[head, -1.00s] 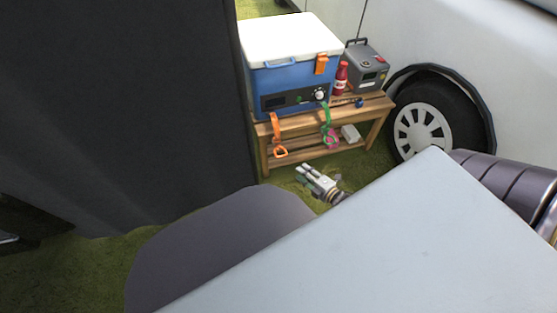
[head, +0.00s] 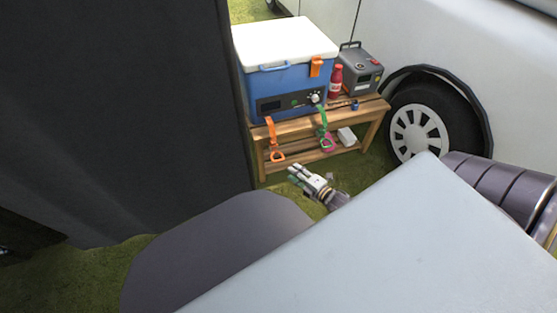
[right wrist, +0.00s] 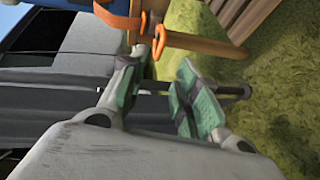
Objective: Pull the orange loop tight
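The orange loop (head: 277,156) hangs at the lower end of an orange strap (head: 270,130) on the front left of the blue cooler (head: 290,88). My right gripper (head: 293,173) is below and slightly right of the loop in the head view, with its fingers toward the bench. In the right wrist view, the right gripper (right wrist: 174,66) is open, its green pads apart with nothing between them. The orange loop (right wrist: 190,41) shows just beyond the fingertips, and one fingertip overlaps it in the picture; contact cannot be told. My left gripper is not in view.
The cooler stands on a wooden bench (head: 310,127) with a red bottle (head: 335,82) and a grey box (head: 360,74). A green strap (head: 322,120) with a pink loop (head: 328,143) hangs to the right. A white vehicle with a wheel (head: 418,132) stands at right.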

